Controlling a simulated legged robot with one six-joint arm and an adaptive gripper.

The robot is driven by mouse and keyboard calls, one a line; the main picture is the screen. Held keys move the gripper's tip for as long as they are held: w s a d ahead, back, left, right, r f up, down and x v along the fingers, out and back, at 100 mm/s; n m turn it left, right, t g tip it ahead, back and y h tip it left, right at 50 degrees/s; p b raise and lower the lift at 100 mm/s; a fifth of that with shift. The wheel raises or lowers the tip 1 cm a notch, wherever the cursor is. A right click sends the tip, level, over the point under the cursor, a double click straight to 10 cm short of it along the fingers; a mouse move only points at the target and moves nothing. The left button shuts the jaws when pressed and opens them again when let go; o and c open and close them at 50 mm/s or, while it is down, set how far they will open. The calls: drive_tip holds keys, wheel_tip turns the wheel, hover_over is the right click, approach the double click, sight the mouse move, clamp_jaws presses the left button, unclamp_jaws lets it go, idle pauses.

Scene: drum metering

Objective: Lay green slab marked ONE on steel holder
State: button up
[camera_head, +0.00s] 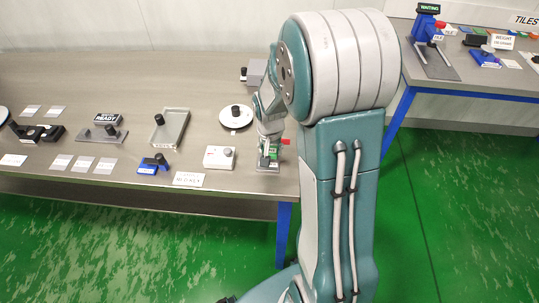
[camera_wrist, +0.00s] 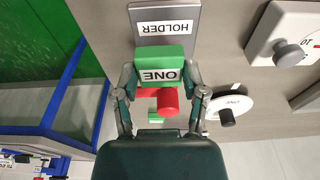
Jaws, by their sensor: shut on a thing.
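The green slab (camera_wrist: 162,70) shows the word ONE, upside down in the wrist view. My gripper (camera_wrist: 163,80) has one finger on each side of it and is shut on it. A steel holder plate (camera_wrist: 178,13) labelled HOLDER lies just beyond the slab in the wrist view. A red knob (camera_wrist: 169,101) and a red strip show between my fingers, close to the slab; I cannot tell what they belong to. In the head view the green slab (camera_head: 274,152) is small, low over the table's front right, with the holder (camera_head: 268,168) right by it. Contact between them cannot be told.
A white box with a grey knob (camera_head: 219,157) and a round white dial (camera_head: 236,116) stand left of my gripper. Further left are a clear block (camera_head: 170,128), a READY sign (camera_head: 108,118) and a blue piece (camera_head: 152,164). A second table (camera_head: 480,85) stands back right.

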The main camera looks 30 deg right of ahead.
drive_tip(key=shift+w+f, duration=0.2)
drive_tip(key=shift+f, duration=0.05)
drive_tip(key=f, duration=0.3)
drive_tip(key=shift+w+a+f, duration=0.1)
drive_tip(key=shift+a, duration=0.3)
drive_tip(key=shift+d, duration=0.15)
drive_tip(key=o, duration=0.9)
drive_tip(key=shift+d+f, duration=0.1)
